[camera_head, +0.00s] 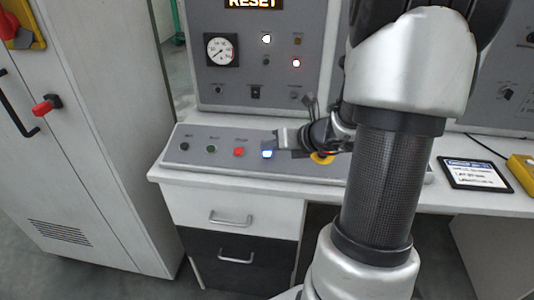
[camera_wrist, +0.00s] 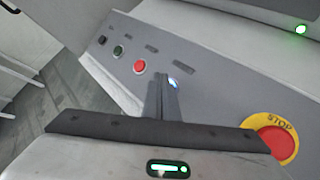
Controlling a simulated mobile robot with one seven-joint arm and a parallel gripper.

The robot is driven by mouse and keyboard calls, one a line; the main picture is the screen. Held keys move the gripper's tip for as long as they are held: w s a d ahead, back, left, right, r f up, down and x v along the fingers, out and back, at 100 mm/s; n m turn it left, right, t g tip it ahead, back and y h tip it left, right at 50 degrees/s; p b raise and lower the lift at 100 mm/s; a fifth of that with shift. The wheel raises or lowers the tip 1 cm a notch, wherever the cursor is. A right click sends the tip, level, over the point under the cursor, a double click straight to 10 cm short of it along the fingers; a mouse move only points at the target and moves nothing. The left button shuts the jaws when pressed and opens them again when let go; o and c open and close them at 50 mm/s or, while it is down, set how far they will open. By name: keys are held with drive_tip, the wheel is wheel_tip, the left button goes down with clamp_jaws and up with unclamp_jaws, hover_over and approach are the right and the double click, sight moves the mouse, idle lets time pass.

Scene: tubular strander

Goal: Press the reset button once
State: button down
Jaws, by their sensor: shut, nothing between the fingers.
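A blue-lit button (camera_head: 267,154), apparently the reset button, is on the sloped grey console panel (camera_head: 200,163), right of a red button. Its label is too small to read. My gripper (camera_head: 279,137) is shut and empty, with its fingertips close to the blue button in the head view. In the wrist view the shut fingertips (camera_wrist: 162,80) partly hide the blue button (camera_wrist: 173,83), and only a lit sliver shows at their right side. I cannot tell whether the fingers touch it. A display (camera_head: 253,3) above reads RESET.
Red (camera_head: 239,152), green (camera_head: 212,149) and black (camera_head: 184,146) buttons sit in a row to the left. A red emergency stop (camera_wrist: 277,141) on a yellow STOP ring is close on the right. The upright panel holds a gauge (camera_head: 221,50). A tablet (camera_head: 474,174) lies on the desk.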

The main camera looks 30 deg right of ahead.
idle(0.4)
drive_tip(key=shift+w+d+f+b, duration=0.1)
drive_tip(key=shift+f+b, duration=0.2)
drive_tip(key=shift+f, duration=0.1)
drive_tip(key=shift+f+b, duration=0.3)
drive_tip(key=shift+f, duration=0.1)
idle(0.7)
drive_tip(key=shift+r, duration=0.15)
drive_tip(key=shift+r+p, duration=0.65)
drive_tip(key=shift+p, duration=0.05)
drive_tip(key=r+p, duration=0.1)
drive_tip(key=s+r+p, duration=0.1)
drive_tip(key=r, duration=0.1)
drive_tip(key=a+r+p, duration=0.1)
drive_tip(key=p, duration=0.1)
drive_tip(key=shift+s+r, duration=0.2)
drive_tip(key=shift+r, duration=0.2)
idle(0.4)
